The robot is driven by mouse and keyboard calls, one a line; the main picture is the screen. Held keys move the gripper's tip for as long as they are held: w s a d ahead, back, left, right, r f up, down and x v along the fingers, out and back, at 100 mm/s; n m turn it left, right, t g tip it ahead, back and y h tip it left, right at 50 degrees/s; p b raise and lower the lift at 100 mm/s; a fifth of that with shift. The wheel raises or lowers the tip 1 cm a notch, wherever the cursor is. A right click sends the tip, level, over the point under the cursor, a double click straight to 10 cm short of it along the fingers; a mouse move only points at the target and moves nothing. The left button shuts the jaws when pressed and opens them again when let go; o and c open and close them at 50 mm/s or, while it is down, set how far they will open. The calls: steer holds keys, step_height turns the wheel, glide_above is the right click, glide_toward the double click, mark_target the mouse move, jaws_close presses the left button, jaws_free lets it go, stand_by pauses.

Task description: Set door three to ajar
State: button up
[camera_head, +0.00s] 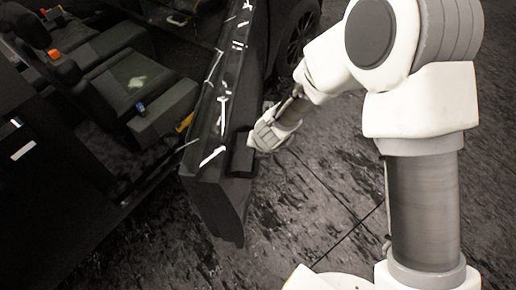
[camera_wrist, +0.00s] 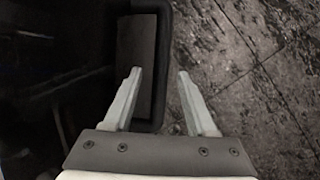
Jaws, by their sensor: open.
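A dark car door (camera_head: 222,120) stands swung wide open from the car, with seats showing behind it. A black block-like part (camera_head: 240,156) sticks out from the door's near face. My gripper (camera_head: 254,140) is right beside this part; I cannot tell whether it touches. A dark rounded frame with a grey panel (camera_wrist: 137,45) lies ahead of the left finger. No door number is visible.
The car's seats (camera_head: 130,85) and dark cabin lie left of the door. A wheel (camera_head: 302,35) stands at the top behind it. Dark, stained floor (camera_head: 310,215) is clear below and right of the door, also on the right in the wrist view (camera_wrist: 260,60).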

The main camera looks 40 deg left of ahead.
steer(key=p+v, duration=0.6)
steer(key=v, duration=1)
steer(key=shift+p, duration=0.4)
